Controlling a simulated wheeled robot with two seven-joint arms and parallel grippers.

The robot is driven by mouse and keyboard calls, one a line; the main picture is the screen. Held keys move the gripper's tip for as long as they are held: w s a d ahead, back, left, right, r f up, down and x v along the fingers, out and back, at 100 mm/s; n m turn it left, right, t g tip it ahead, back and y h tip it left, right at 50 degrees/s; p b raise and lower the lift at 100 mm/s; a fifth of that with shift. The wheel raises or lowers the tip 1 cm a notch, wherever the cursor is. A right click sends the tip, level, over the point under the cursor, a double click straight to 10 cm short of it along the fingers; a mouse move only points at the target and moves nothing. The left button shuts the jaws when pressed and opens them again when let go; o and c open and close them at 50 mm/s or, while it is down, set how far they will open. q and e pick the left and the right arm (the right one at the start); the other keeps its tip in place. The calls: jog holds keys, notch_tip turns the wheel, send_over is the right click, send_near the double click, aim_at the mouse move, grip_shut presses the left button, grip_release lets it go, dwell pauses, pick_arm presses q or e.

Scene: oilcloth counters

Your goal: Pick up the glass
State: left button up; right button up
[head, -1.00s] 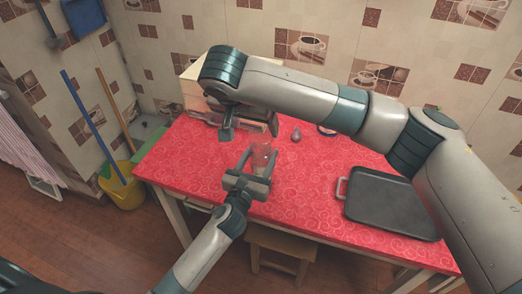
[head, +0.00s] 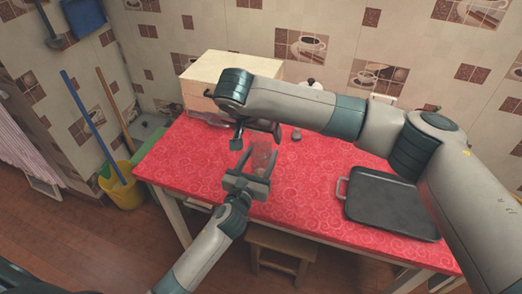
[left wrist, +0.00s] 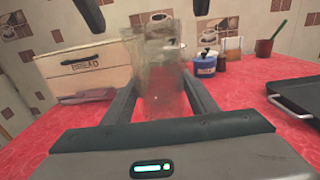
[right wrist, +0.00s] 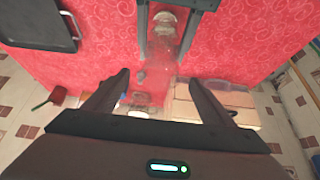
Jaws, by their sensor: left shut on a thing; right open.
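A clear glass (head: 262,158) stands out faintly against the red cloth in the head view. My left gripper (head: 250,176) is shut on it. In the left wrist view the glass (left wrist: 163,85) is upright between my left fingers. My right gripper (head: 256,138) is open, just above and beyond the glass. Its fingertips show at the top of the left wrist view. In the right wrist view, the glass (right wrist: 166,32) is beyond my open right fingers (right wrist: 160,85), near my left fingers. Whether the glass touches the table is hard to tell.
A wooden bread box (left wrist: 85,68) stands at the back left of the red table (head: 185,165). A blue-and-white jar (left wrist: 205,65) and a brown cup (left wrist: 265,47) stand at the back. A dark tray (head: 392,203) lies on the right. Cloth between the tray and glass is clear.

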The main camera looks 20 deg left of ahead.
aim_at(264, 142)
jog(key=shift+x, duration=2.2)
jog(key=shift+w+r, duration=0.1)
jog(key=shift+w, duration=0.05)
jog(key=c, duration=1.7)
jog(key=shift+r, duration=0.1)
notch_tip(264, 142, up, 10)
jog(key=shift+f, duration=0.1)
